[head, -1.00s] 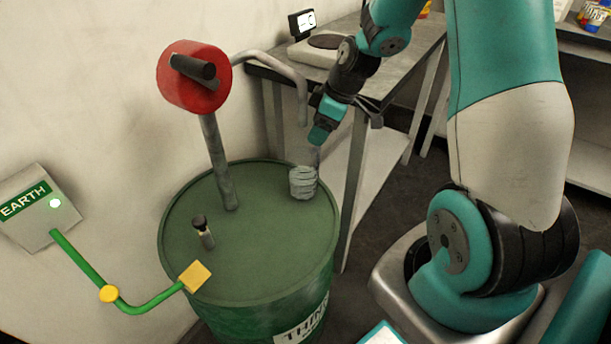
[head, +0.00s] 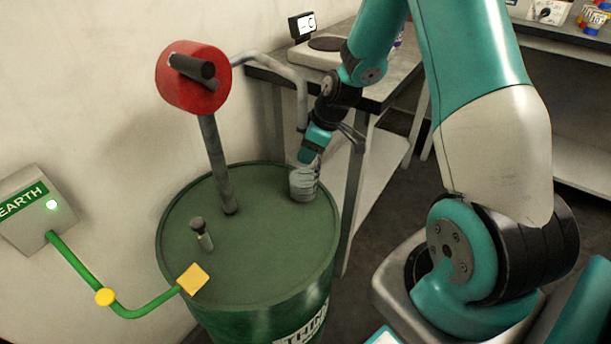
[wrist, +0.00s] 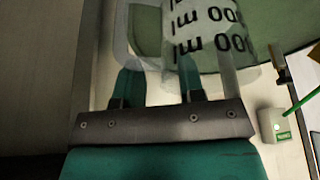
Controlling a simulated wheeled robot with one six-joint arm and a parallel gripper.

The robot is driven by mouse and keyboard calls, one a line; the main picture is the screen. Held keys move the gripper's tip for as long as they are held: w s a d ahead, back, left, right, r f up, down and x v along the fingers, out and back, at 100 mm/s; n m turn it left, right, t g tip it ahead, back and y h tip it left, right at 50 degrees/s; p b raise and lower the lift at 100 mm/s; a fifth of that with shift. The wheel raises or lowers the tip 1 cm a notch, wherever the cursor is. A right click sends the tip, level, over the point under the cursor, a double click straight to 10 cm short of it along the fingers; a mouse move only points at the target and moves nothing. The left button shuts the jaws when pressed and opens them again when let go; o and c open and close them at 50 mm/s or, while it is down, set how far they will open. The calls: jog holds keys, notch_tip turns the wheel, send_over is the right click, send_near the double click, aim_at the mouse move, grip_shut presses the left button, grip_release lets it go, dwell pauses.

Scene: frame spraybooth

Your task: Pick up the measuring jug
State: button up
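The measuring jug (head: 303,186) is clear, with dark markings, and stands upright on the green drum lid near its right rim. In the wrist view the jug (wrist: 212,35) fills the top, with its large printed numbers and its handle (wrist: 121,35) on the left. My gripper (head: 309,158) is at the jug's upper part in the head view, hiding some of its rim. In the wrist view my gripper's teal fingers (wrist: 160,78) are apart, just below the handle and the jug's side. Whether they touch the jug cannot be told.
The green drum (head: 255,262) carries a red-headed pump (head: 193,76) with a curved spout (head: 301,90) close to my arm. A small bung fitting (head: 201,233) and a yellow clamp (head: 193,279) with a green earth cable are on its left. A grey bench (head: 385,85) stands behind.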

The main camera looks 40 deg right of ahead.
grip_shut()
jog(key=shift+r, duration=0.1)
